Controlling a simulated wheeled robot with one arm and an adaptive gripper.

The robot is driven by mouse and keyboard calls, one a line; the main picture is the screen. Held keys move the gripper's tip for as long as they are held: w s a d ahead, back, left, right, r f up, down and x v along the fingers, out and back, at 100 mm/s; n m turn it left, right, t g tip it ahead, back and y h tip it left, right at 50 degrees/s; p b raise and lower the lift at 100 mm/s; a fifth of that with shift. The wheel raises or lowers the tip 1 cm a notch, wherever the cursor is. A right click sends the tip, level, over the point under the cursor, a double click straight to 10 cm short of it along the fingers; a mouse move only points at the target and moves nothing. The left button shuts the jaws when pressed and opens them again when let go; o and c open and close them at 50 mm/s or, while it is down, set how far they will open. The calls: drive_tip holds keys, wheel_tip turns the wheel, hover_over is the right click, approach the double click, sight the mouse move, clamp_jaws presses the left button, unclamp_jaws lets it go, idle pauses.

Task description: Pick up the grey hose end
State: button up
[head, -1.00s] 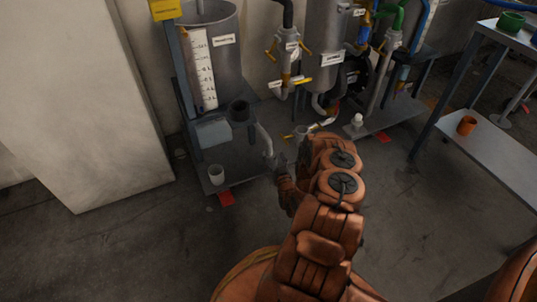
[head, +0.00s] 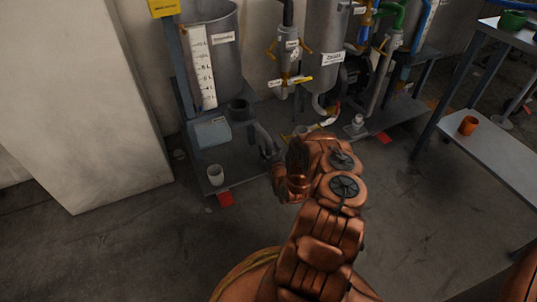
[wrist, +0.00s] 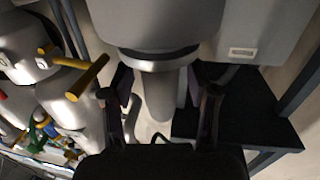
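The grey hose (head: 262,138) curves down at the right side of the large grey tank in the head view. Its lower end is hidden by my gripper (head: 272,160). In the wrist view a grey tube (wrist: 160,100), which looks like the hose end, hangs below a wide grey rim. It lies between the two fingers of my gripper (wrist: 160,88). The fingers stand apart, with a gap on each side of the tube, and I see no clear contact.
The grey tank (head: 213,65) stands on a dark platform with a white cup (head: 215,175). Pipes with yellow-handled valves (head: 290,82) stand to the right. A metal table (head: 490,150) with an orange cup (head: 468,125) is at far right.

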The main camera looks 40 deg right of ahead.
clamp_jaws()
drive_tip(key=shift+r, duration=0.1)
idle(0.6)
